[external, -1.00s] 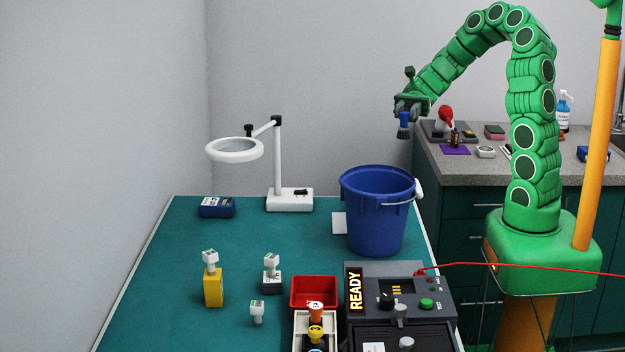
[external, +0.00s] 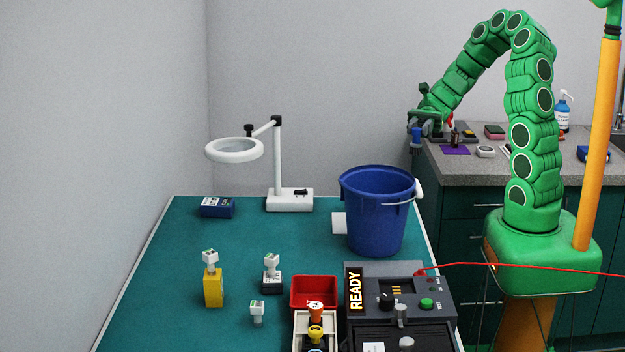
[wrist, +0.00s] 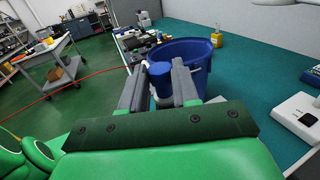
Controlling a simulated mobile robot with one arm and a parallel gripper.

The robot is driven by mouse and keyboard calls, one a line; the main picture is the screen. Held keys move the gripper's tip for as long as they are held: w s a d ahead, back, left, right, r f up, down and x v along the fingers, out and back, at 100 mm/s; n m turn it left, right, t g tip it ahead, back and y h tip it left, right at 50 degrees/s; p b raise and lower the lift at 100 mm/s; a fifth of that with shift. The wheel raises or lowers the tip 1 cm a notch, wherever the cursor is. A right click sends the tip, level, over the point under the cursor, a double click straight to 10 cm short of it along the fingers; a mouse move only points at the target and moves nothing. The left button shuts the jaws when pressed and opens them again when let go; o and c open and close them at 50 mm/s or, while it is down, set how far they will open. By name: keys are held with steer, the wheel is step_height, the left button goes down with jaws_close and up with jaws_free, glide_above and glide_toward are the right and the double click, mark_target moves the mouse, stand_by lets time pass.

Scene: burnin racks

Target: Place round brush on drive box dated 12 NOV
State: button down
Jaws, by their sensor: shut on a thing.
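My gripper (external: 430,124) is shut on the round brush (external: 416,135), above and behind the bucket near the grey counter's left edge. The brush shows as a blue cylinder (wrist: 160,76) between the grey jaws in the wrist view; its bristle end is hard to make out. A dark blue box (external: 217,207) with a pale label lies on the green table at the back left, apart from the gripper. Another blue box (external: 594,154) lies on the counter at the right. No date is legible on either, so I cannot tell which is dated 12 NOV.
A blue bucket (external: 376,215) stands at the table's back right. A magnifier lamp (external: 290,199) stands left of it. Stamps, a red bin (external: 314,291) and a test unit (external: 420,288) with a red cable fill the front. The table's left middle is clear.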

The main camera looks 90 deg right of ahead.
steer(key=shift+w+d+f, duration=0.5)
steer(key=shift+w+f, duration=1.15)
steer(key=shift+w, duration=0.6)
steer(key=shift+w+d+f, duration=0.5)
steer(key=shift+w+f, duration=1.15)
steer(key=shift+w, duration=0.6)
steer(key=shift+w+d+f, duration=0.5)
steer(key=shift+w+f, duration=1.15)
steer(key=shift+w, duration=0.6)
steer(key=shift+f, duration=1.6)
steer(key=c, duration=0.8)
jaws_free()
steer(key=shift+d, duration=0.1)
